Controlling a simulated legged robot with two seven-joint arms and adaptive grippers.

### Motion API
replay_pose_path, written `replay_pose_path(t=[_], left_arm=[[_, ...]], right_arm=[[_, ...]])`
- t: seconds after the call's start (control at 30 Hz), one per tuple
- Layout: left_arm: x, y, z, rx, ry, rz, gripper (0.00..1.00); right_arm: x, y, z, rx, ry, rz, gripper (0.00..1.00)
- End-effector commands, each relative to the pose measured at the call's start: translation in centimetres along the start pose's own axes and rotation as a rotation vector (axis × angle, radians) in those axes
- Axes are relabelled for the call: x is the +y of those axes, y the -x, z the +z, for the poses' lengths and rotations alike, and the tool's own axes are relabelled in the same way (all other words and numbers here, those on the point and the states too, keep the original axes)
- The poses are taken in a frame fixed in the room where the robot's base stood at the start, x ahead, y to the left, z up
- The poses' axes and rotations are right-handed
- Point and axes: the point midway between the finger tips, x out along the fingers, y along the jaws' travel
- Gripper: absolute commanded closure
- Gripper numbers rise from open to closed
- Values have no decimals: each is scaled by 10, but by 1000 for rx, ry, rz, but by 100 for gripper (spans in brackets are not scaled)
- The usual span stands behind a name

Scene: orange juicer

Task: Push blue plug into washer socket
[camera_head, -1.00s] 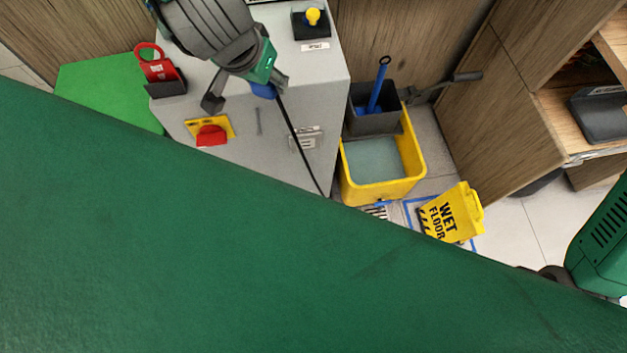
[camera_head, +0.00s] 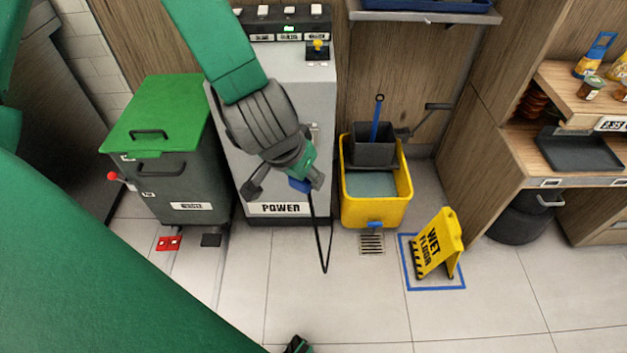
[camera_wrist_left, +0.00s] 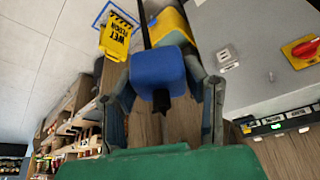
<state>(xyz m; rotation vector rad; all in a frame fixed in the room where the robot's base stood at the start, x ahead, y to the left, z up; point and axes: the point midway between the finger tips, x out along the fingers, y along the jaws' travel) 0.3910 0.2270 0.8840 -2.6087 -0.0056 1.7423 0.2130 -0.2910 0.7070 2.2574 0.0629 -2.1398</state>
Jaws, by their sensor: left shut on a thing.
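My left gripper (camera_head: 285,187) is shut on the blue plug (camera_head: 299,185), in front of the grey washer cabinet (camera_head: 287,70). The plug's black cable hangs in a loop toward the floor. In the left wrist view the plug (camera_wrist_left: 158,68) sits between the two fingers, with dark prongs pointing down the picture. A small pale panel (camera_wrist_left: 227,58) on the cabinet's grey face, possibly the socket, lies right of the fingers, apart from the plug. In the head view my arm and gripper hide much of the cabinet front.
A green-lidded bin (camera_head: 160,110) stands left of the cabinet. A yellow mop bucket (camera_head: 377,210) stands close on its right, with a wet floor sign (camera_head: 437,245) further right. A red knob (camera_wrist_left: 305,49) sits on the cabinet. Open tiled floor lies in front.

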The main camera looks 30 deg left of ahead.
Motion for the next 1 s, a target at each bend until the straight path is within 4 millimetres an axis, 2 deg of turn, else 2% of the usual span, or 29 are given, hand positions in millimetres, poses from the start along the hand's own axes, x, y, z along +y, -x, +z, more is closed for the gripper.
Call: replay_pose_path(t=[0.33, 0.37, 0.4, 0.53, 0.67, 0.87, 1.0], left_arm=[[5, 2, 0, 2, -2, -4, 86], [6, 2, 0, 2, -2, -5, 86], [7, 2, 0, 2, -3, -8, 86], [-1, -14, -2, 3, -14, -34, 86], [-29, -58, -9, 4, -56, -108, 86], [-104, -152, -28, 20, -238, -317, 86], [-155, -211, -44, 73, -462, -518, 86]], right_arm=[[-1, 0, -1, 2, 2, -1, 66], [-1, 0, -1, 2, 2, -1, 60], [-1, -1, -1, 2, 2, -1, 60], [-1, -8, 0, 2, 2, -1, 60], [-1, -28, 1, 2, 1, -1, 60], [-1, -74, 4, 1, 1, 0, 60], [-1, -108, 5, 1, 1, 0, 60]])
